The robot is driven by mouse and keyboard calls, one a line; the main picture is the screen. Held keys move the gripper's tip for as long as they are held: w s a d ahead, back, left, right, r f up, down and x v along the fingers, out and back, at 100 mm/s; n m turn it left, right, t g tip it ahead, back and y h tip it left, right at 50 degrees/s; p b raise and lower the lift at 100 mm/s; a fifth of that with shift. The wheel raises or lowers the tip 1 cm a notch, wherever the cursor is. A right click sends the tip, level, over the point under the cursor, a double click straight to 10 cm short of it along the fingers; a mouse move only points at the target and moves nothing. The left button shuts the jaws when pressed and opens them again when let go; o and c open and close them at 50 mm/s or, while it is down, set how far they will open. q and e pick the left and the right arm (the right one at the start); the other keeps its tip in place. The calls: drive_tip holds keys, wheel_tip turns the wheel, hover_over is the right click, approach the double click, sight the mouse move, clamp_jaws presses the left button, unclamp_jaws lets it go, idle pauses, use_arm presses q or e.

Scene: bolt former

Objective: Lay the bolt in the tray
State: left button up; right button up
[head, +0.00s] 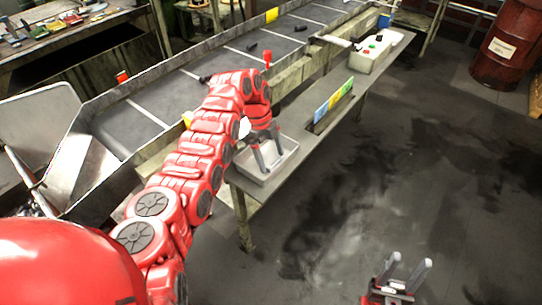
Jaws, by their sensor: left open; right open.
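A grey metal tray (284,167) sits at the near end of the narrow bench beside the conveyor. My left gripper (271,160) points down over the tray, fingers apart, with nothing seen between them. I cannot tell whether its fingertips touch the tray. Several dark bolts lie on the conveyor belt: one (252,47) in the middle, one (300,28) farther back, and one (205,78) beside my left arm. No bolt can be made out in the tray, which the gripper partly hides. My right gripper (410,264) is open and empty over the floor at the lower right.
The conveyor (185,95) has raised side rails. Coloured cards (333,101) stand upright on the bench. A red barrel (508,45) is at the upper right. The floor on the right is clear.

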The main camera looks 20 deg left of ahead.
sight(273, 163)
use_arm(q)
wheel_tip(273, 163, up, 2)
drive_tip(key=shift+p, duration=1.15)
drive_tip(key=shift+w+a+r+b, duration=0.3)
drive_tip(key=shift+r+b, duration=0.2)
drive_tip(key=shift+b, duration=0.6)
drive_tip(key=s+p+v, duration=0.1)
drive_tip(key=v, duration=0.9)
drive_tip(key=shift+w+p, duration=0.35)
drive_tip(key=shift+p, duration=0.05)
drive_tip(key=shift+d, duration=0.1)
drive_tip(key=shift+r, duration=0.15)
